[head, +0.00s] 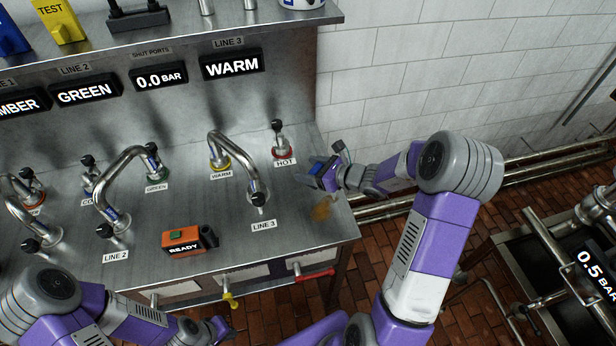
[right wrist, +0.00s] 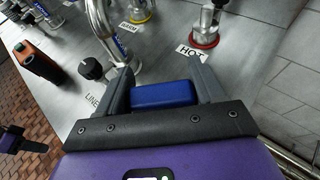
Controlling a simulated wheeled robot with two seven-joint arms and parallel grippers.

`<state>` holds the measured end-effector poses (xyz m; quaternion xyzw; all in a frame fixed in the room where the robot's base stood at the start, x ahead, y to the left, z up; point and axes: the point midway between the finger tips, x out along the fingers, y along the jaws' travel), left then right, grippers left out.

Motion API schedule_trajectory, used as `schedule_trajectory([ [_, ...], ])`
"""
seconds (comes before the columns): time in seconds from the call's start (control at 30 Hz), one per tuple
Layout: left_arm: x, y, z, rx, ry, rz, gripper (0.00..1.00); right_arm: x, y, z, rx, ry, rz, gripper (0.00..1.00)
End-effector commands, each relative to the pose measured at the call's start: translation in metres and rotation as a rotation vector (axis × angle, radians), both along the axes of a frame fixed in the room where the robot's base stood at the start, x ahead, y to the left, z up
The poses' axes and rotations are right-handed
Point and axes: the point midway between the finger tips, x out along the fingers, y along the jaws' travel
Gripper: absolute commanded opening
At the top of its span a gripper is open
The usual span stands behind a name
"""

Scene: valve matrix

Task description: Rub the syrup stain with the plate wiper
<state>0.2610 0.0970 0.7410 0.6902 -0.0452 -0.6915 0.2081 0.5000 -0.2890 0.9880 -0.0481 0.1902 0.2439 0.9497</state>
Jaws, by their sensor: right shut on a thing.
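The syrup stain (head: 323,211) is a brown-orange smear near the right end of the steel counter, in front of the HOT port. My right gripper (head: 322,172) is behind the stain, near the counter's right edge. It is shut on a blue block, which looks like the plate wiper (right wrist: 163,95), seen between the two fingers in the right wrist view. The stain does not show in the right wrist view. Whether the wiper touches the counter is unclear. My left gripper (head: 218,328) is low in the head view, in front of the counter; its jaw opening is unclear.
The red-based HOT port (head: 281,148) stands behind and left of the right gripper. The curved LINE 3 pipe (head: 232,155) arches to the left. An orange READY device (head: 188,241) sits at the counter's front. Pipes (head: 385,208) run beyond the right edge.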

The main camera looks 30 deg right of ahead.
Motion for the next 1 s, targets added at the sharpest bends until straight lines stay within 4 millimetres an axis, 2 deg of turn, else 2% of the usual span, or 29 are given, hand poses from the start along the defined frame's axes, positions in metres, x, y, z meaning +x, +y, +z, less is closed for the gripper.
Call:
schedule_trajectory([
  [0.03, 0.0, 0.0, -0.011, 0.0, 0.0, 0.0, 0.0, 0.0, 0.0, -0.01, 0.0, -0.001, 0.0, 0.32],
  [0.07, 0.0, 0.0, -0.013, 0.0, -0.001, 0.0, 0.0, 0.0, 0.0, -0.012, 0.0, -0.001, 0.0, 0.32],
  [0.37, 0.0, 0.0, -0.021, 0.0, -0.001, 0.0, 0.0, 0.0, 0.0, -0.022, 0.0, -0.001, 0.0, 0.32],
  [0.8, 0.0, 0.0, -0.054, 0.0, -0.001, 0.0, 0.0, 0.0, 0.0, -0.066, 0.0, -0.001, 0.0, 0.32],
  [1.0, 0.0, 0.0, -0.061, 0.0, -0.001, 0.0, 0.0, 0.0, 0.0, -0.075, 0.0, -0.002, 0.0, 0.32],
])
